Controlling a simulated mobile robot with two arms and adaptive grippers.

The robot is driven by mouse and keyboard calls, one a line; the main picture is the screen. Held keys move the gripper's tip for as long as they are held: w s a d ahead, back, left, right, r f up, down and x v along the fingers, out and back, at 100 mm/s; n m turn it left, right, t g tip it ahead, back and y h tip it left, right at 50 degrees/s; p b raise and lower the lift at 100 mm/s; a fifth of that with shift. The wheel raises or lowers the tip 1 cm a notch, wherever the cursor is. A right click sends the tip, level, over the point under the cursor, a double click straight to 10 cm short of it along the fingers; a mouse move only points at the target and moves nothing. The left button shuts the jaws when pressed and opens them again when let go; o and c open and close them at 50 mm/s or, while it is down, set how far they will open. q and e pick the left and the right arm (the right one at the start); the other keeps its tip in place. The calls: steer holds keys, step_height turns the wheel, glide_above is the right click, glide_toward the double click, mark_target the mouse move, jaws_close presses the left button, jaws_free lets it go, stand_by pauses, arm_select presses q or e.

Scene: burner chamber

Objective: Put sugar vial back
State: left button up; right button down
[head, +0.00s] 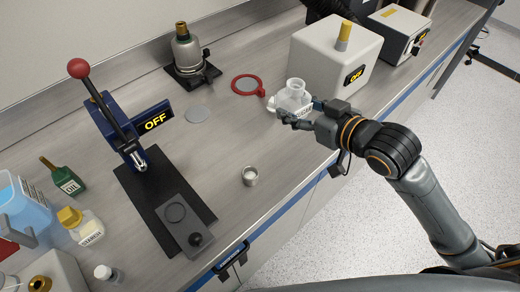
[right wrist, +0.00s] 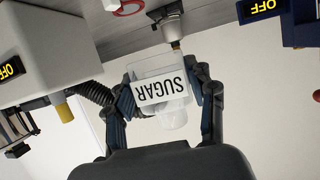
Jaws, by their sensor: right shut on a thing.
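The sugar vial (head: 293,97) is a clear, squarish vial with a round neck, roughly upright near the white box in the head view. Its SUGAR label (right wrist: 161,88) shows upside down in the right wrist view. My right gripper (head: 300,114) is shut on the vial, with one finger on each side of it in the right wrist view (right wrist: 165,90). Whether the vial touches the counter cannot be told. My left gripper is not in view.
A white box (head: 330,62) reading OFF stands just behind the vial. A press (head: 118,132) stands left; the starch vial (head: 82,228) and oil bottle (head: 63,178) are further left.

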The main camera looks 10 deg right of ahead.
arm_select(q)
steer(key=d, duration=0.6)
arm_select(e)
steer(key=s+f+n+g+y, duration=0.3)
steer(key=s+f+n+y, duration=0.1)
steer(key=s+f, duration=0.15)
steer(key=n+g+y+p, duration=0.1)
steer(key=n+g+p, duration=0.1)
steer(key=p, duration=0.1)
glide_above(276, 155)
steer(key=s, duration=0.1)
step_height(276, 155, down, 8)
steer(key=shift+f, duration=0.15)
steer(key=shift+w+f, duration=0.35)
steer(key=shift+f, duration=0.1)
steer(key=f+p, duration=0.1)
steer(key=f, duration=0.2)
steer(key=shift+w+p, duration=0.2)
steer(key=shift+p, duration=0.15)
steer(key=shift+f, duration=0.3)
steer(key=shift+c, duration=2.3)
jaws_free()
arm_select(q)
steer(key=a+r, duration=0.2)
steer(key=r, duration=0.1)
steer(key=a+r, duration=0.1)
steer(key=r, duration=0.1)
